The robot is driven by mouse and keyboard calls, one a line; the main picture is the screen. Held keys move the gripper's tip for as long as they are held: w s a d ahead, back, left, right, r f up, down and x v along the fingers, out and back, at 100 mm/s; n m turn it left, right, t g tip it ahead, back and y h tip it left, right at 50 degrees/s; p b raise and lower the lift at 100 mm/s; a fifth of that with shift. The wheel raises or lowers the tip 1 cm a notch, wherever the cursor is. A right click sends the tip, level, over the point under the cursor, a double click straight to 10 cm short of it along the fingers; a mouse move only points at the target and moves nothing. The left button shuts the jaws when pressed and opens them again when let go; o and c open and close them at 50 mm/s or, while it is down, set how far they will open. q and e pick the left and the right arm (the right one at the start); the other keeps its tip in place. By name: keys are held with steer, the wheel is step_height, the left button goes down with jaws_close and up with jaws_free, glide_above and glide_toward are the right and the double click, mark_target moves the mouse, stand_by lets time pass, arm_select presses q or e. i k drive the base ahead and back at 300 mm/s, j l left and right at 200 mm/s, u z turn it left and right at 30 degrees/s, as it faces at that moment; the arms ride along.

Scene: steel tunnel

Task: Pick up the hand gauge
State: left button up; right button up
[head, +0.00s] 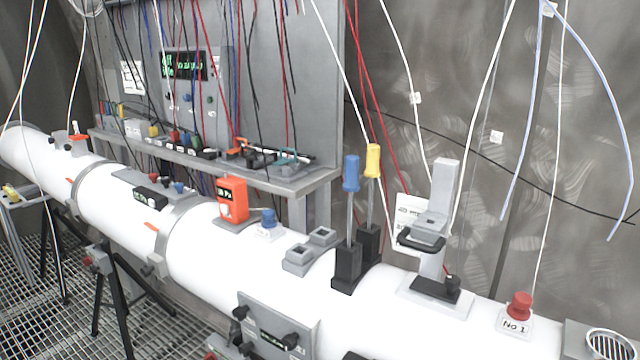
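An orange boxy instrument with a small dark display, which looks like the hand gauge (232,199), stands upright on a grey base on top of the long white pipe (205,245), left of the picture's middle. A short dark piece sticks out from its right side towards a blue-capped fitting (268,219). Its front face shows and nothing covers it. Neither of my grippers shows in the head view.
Right of the gauge are grey sockets (298,258), blue-handled (351,175) and yellow-handled (373,162) tools in black holders, a tall grey post (443,190) and a red knob (519,306). A cluttered shelf (300,183) runs behind. Cables hang from above.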

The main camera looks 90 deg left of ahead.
mark_target(231, 190)
steer(key=u, duration=1.2)
